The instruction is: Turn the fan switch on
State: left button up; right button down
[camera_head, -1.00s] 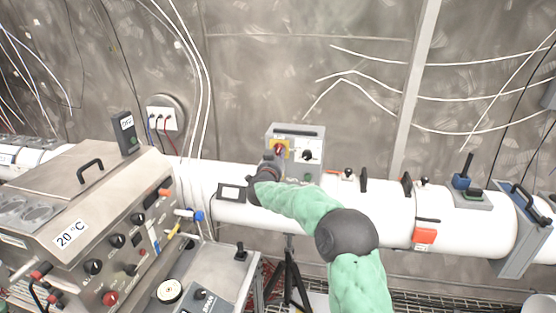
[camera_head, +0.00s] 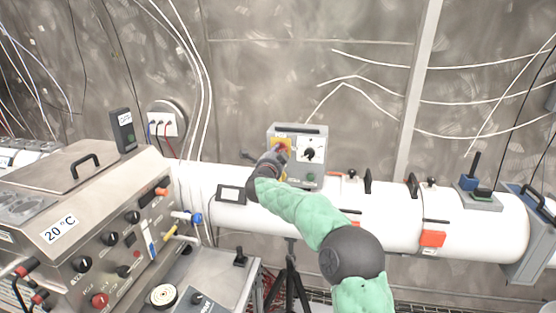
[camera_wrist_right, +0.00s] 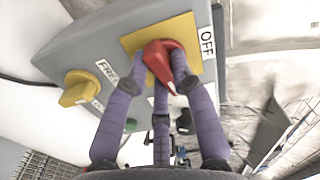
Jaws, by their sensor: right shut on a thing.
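A grey control box (camera_head: 318,132) stands on the white pipe in the head view. It carries a red rotary switch (camera_wrist_right: 160,56) on a yellow plate (camera_wrist_right: 190,35), seen close in the right wrist view. An "OFF" label (camera_wrist_right: 207,41) is beside the plate, and the knob's pointed end is turned away from it. My right gripper (camera_wrist_right: 158,80) is shut on the red switch, with its purple fingers around the knob. In the head view my right gripper (camera_head: 273,160) partly covers the switch. My left gripper is not in view.
A small display (camera_head: 231,193) and several valve handles sit along the pipe (camera_head: 385,210). A metal instrument cabinet (camera_head: 95,190) stands at the left. A tripod (camera_head: 290,280) is below the pipe.

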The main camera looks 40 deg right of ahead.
jog(key=shift+f+m+b, duration=0.1)
jog(key=shift+m+b, duration=0.55)
jog(key=shift+m, duration=0.55)
jog(key=c, duration=1)
grip_release()
jog(key=shift+c, duration=0.2)
jog(key=v, duration=1.2)
jog(key=shift+w, duration=0.1)
